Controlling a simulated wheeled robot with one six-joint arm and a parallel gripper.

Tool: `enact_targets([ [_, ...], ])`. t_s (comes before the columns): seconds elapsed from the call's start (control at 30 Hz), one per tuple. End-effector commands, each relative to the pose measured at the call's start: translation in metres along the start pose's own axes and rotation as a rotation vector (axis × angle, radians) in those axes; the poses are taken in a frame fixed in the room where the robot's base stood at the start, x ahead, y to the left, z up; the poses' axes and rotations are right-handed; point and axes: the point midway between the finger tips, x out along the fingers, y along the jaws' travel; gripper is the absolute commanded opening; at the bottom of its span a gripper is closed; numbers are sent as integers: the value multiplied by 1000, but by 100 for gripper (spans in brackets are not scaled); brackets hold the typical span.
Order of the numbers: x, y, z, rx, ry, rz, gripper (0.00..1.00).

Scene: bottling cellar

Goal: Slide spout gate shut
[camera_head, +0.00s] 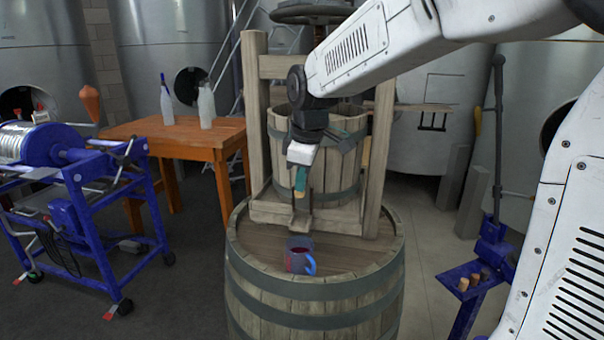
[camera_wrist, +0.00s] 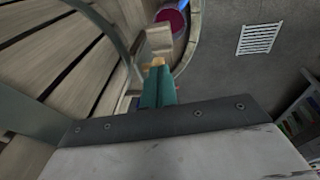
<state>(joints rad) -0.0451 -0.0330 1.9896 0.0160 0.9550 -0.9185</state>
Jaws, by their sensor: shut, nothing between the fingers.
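The wooden press tub (camera_head: 345,150) stands in its frame on a barrel. Its spout (camera_head: 300,218) juts forward at the tub's foot, and in the wrist view the spout (camera_wrist: 159,38) lies just beyond my fingertips. I cannot pick out the gate apart from the spout; my fingers may hide it. My gripper (camera_head: 299,194) points down in front of the tub, just above the spout, its teal fingers shut and empty. The fingers (camera_wrist: 157,64) also show in the wrist view; contact with the spout cannot be told. A mug (camera_head: 299,258) with a blue handle stands below the spout.
The barrel top (camera_head: 345,255) is bare around the mug. In the wrist view the mug (camera_wrist: 172,18) holds dark red liquid. A wooden table (camera_head: 180,140) with bottles and a blue machine (camera_head: 75,170) stand left. A blue stand (camera_head: 475,280) with corks is right.

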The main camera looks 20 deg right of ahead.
Motion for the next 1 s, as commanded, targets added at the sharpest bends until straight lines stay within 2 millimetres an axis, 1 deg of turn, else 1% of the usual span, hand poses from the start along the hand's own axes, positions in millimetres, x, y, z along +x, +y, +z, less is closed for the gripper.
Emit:
enact_targets([
  [0.17,0,0,0,0,0,0,0],
  [0.23,3,-1,1,0,-1,-1,0],
  [0.43,30,-6,5,0,-2,-3,0],
  [0.5,35,-6,6,0,0,0,0],
  [0.83,36,-7,6,0,-3,-4,0],
  [0.93,30,-7,6,-1,-2,-3,0],
  [1.0,20,-6,4,-2,1,0,0],
])
